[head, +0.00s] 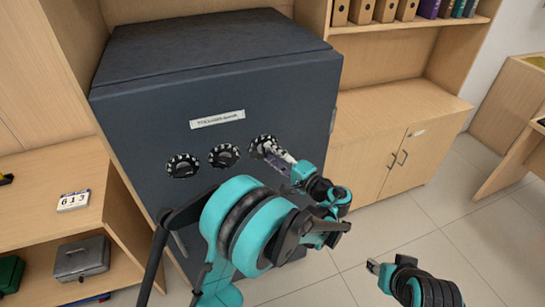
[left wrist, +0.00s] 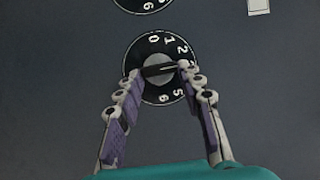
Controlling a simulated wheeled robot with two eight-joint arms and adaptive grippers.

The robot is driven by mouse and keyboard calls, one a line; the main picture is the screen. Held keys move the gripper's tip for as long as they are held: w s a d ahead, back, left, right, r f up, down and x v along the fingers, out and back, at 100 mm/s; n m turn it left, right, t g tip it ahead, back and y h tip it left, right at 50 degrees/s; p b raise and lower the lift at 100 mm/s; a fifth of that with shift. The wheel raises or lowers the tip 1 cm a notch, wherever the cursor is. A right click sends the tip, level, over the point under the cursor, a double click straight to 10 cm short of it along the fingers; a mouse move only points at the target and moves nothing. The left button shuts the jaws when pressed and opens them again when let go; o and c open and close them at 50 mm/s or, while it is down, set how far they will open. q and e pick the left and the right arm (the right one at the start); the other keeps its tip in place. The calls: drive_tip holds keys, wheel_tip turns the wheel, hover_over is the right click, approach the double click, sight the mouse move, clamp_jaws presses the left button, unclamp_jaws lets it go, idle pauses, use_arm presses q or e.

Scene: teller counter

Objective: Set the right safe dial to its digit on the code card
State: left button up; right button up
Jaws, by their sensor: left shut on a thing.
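The dark safe (head: 150,130) has three black dials in a row under a white label. The right dial (head: 256,142) is partly hidden by my left gripper (head: 277,156). In the left wrist view, the left gripper (left wrist: 160,72) has its fingertips on either side of the knob of the right dial (left wrist: 152,42) and is shut on it. White digits 0, 1, 2, 5 and 6 show around the dial; the fingers hide some others. The code card (head: 73,200) reads 613. My right gripper (head: 374,266) is at the lower right, away from the safe; its jaws are unclear.
The middle dial (head: 224,156) and left dial (head: 183,166) sit left of the held one. A grey cash box (head: 82,258) stands on the lower left shelf. A wooden cabinet (head: 385,150) stands right of the safe. The floor at lower right is open.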

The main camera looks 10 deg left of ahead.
use_arm(q)
drive_tip(key=shift+f, duration=0.1)
idle(0.5)
drive_tip(key=o, duration=1.2)
drive_tip(key=shift+c, duration=0.2)
drive_tip(key=shift+d, duration=0.1)
drive_tip(key=v, duration=1.2)
drive_tip(key=shift+f, duration=0.1)
